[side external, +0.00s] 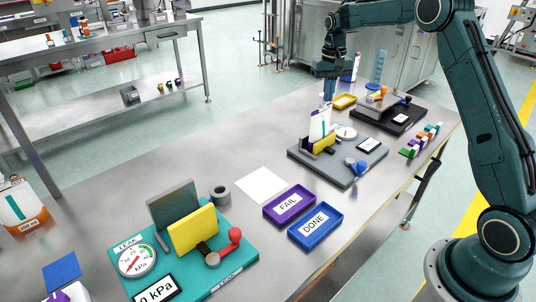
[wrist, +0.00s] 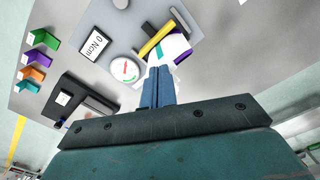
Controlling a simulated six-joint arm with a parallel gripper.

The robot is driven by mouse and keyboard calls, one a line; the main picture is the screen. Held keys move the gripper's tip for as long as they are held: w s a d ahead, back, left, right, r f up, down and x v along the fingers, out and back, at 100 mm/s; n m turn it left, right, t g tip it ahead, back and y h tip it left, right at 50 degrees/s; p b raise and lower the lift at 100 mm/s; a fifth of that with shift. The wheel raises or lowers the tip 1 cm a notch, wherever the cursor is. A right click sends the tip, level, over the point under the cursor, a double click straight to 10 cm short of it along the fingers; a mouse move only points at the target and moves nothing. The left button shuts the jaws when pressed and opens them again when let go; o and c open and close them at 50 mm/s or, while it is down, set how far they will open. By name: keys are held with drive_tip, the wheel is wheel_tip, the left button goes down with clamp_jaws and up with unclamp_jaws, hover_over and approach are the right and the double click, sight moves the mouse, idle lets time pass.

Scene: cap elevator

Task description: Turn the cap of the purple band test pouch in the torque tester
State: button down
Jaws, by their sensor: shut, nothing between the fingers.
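The torque tester (side external: 345,168) is a grey base with a round dial, a 0 Ncm display (wrist: 95,43) and a blue knob. A white pouch (side external: 318,124) stands upright in its yellow clamp (side external: 325,143). In the wrist view, the pouch (wrist: 176,45) shows a teal stripe and a purple part. My gripper (side external: 328,98) points down, just behind and above the pouch top. In the wrist view its blue fingers (wrist: 160,70) are together and empty, overlapping the pouch's near edge. I cannot tell whether they touch it. The cap is not clearly visible.
A purple FAIL tray (side external: 289,204) and blue DONE tray (side external: 315,226) lie in front of the tester. A teal leak tester (side external: 240,262) stands nearer. A black device (side external: 392,120) and several coloured clips (wrist: 36,58) are on the tester's other side. A white sheet (side external: 262,185) lies flat.

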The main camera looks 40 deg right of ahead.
drive_tip(key=shift+w+d, duration=0.1)
drive_tip(key=shift+w, duration=0.2)
idle(0.5)
idle(0.9)
drive_tip(key=shift+s+a, duration=0.25)
drive_tip(key=shift+a, duration=0.1)
idle(0.4)
drive_tip(key=shift+r, duration=0.1)
drive_tip(key=shift+r, duration=2.9)
drive_tip(key=shift+s+d+r, duration=0.1)
drive_tip(key=shift+s+r, duration=0.2)
drive_tip(key=shift+r, duration=0.2)
drive_tip(key=shift+f, duration=0.15)
